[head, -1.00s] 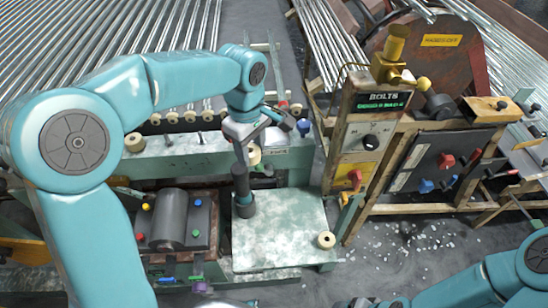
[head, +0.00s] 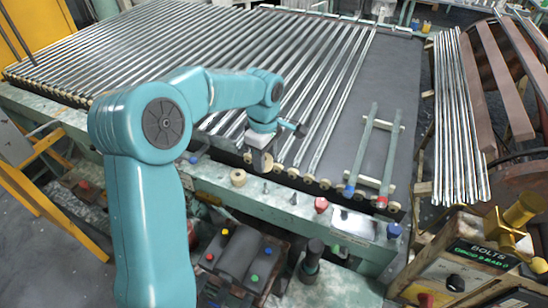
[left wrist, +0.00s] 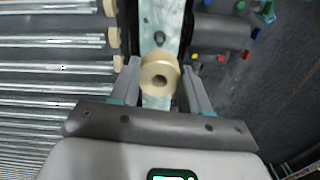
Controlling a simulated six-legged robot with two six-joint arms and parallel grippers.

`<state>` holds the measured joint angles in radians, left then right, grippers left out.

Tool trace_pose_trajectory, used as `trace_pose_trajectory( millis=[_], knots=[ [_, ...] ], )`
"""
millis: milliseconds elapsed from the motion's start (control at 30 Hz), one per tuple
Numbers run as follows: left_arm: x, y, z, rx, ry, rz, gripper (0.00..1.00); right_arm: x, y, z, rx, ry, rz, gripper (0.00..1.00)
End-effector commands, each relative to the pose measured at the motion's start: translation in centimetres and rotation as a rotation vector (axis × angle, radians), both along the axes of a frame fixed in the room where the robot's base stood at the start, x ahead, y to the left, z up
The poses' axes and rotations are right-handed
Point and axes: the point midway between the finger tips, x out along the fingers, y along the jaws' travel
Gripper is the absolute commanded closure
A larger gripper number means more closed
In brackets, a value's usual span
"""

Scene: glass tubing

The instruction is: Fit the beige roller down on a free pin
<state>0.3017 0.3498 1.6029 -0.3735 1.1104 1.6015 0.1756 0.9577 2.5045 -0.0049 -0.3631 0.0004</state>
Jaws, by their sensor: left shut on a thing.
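The beige roller (left wrist: 160,68) is held between the two fingers of my left gripper (left wrist: 161,82), its round hole facing the wrist camera. In the head view my left gripper (head: 263,160) points down above the pale green ledge (head: 335,221). The roller there is hard to tell from the rollers behind it. A bare pin (head: 265,187) stands on the ledge close below the gripper, and another bare pin (head: 293,198) stands to its right. A seated beige roller (head: 238,177) is to the left. The left wrist view shows a dark pin (left wrist: 158,38) beyond the held roller.
Glass tubes (head: 190,60) lie on the rack behind the ledge, with beige rollers along its front edge. A red knob (head: 321,205) and a blue knob (head: 394,231) rise at the right. A dark motor block (head: 243,255) sits in front.

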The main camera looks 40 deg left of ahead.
Motion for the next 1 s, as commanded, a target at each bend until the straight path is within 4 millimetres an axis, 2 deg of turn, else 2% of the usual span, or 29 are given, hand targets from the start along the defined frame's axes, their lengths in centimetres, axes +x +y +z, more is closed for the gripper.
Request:
trace_pose_trajectory(
  millis=[467, 1000],
  knots=[
    [-0.1, -0.3, -0.6, 0.0, 0.0, -0.006, 0.83, 0.0, 0.0, -0.6, 0.0, 0.0, 0.0, 0.24],
    [-0.1, -0.3, -5.5, 0.0, 0.0, -0.005, 0.83, 0.0, 0.0, -4.6, 0.0, 0.0, 0.0, 0.24]
  ],
)
